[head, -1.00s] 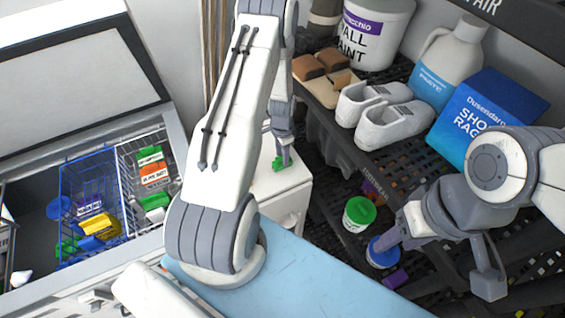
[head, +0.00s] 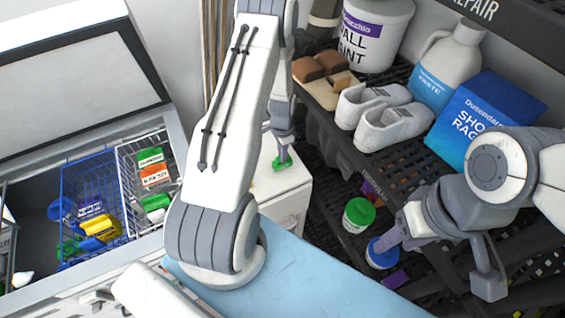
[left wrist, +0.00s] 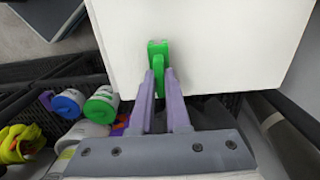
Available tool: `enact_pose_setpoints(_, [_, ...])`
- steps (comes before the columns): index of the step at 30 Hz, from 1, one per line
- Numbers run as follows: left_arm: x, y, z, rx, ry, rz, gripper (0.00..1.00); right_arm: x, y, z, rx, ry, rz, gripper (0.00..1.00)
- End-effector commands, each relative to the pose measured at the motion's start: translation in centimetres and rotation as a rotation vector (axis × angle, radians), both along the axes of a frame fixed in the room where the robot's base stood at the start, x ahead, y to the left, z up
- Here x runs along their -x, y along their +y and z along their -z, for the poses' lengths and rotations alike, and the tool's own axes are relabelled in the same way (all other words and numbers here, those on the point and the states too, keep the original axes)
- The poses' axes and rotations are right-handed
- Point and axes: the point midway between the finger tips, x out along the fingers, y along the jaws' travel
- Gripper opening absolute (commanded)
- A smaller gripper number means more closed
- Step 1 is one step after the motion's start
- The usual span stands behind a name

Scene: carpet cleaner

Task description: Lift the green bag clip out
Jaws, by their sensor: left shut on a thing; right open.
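The green bag clip (head: 282,164) is at the top of a small white cabinet (head: 278,188), right of the open chest freezer. My left gripper (head: 283,153) points down and is shut on the clip. The left wrist view shows the clip (left wrist: 158,58) between the two purple fingertips (left wrist: 159,76), over the white top. I cannot tell if the clip touches that top. My right gripper (head: 392,240) is open and empty in front of the dark shelves, near a blue-lidded tub (head: 382,254).
The open freezer holds a blue basket (head: 82,180) and a white basket (head: 122,170) with packages. The dark shelf (head: 405,160) carries white shoes (head: 380,118), a paint bucket and a jug. A green-lidded tub (head: 358,215) stands lower. A light blue surface (head: 310,275) in front is clear.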

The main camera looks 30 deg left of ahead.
Motion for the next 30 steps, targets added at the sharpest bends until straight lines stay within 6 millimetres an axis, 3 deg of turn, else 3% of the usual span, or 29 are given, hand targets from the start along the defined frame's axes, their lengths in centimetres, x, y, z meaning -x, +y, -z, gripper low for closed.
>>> enact_pose_setpoints(14, [0.0,0.0,-0.9,0.0,0.0,0.0,0.0,0.0,0.0,-0.7,0.0,0.0,0.0,0.5])
enact_pose_setpoints(30, [0.0,0.0,-4.1,0.0,-0.001,0.0,0.0,0.0,0.0,-3.0,0.0,0.0,0.0,0.5])
